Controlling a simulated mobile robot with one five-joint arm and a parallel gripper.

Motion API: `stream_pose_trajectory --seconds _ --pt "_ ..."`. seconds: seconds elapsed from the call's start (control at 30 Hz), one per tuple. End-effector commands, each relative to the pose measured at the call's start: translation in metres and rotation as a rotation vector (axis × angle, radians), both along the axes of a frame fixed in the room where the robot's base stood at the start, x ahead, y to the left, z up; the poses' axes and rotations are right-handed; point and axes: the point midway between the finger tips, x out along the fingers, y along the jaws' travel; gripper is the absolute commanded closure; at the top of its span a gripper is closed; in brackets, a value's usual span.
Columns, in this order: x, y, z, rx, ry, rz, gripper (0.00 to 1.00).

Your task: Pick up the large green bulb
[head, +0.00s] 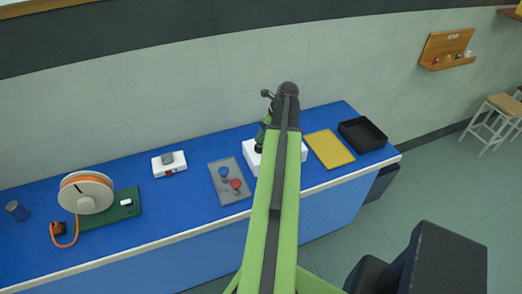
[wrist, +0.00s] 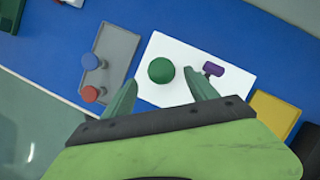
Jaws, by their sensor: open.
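The large green bulb (wrist: 161,70) stands on a white block (wrist: 165,45) in the wrist view, seen from above as a round dark green top. My gripper (wrist: 158,88) is open, with its two green fingers apart and the bulb just beyond and between their tips. I cannot tell how high the fingers are above the block. In the head view my arm hides most of the white block (head: 298,160), and the bulb cannot be made out clearly there. My gripper (head: 264,135) is partly hidden behind the arm's end.
A purple piece (wrist: 213,69) lies on the block beside the right finger. A grey tray (head: 228,189) with blue and red knobs is to the left. A yellow mat (head: 330,149) and black bin (head: 362,134) are to the right. A cable reel (head: 86,192) stands far left.

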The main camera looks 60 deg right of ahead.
Motion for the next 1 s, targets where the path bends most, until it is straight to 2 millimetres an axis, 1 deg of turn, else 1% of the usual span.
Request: stream_pose_trajectory --seconds 0.07,0.13,0.3,0.4,0.63,1.0 --pt "0.001 0.000 -0.001 0.000 0.000 0.000 0.33" --pt "0.003 -0.001 -0.009 0.000 0.000 0.000 0.33" --pt "0.013 -0.004 -0.039 -0.001 0.000 -0.001 0.33" --pt "0.019 -0.004 -0.049 -0.001 0.000 -0.001 0.33" --pt "0.019 -0.003 -0.046 -0.001 0.000 -0.001 0.33" --pt "0.019 -0.004 -0.046 0.000 0.000 -0.002 0.82"
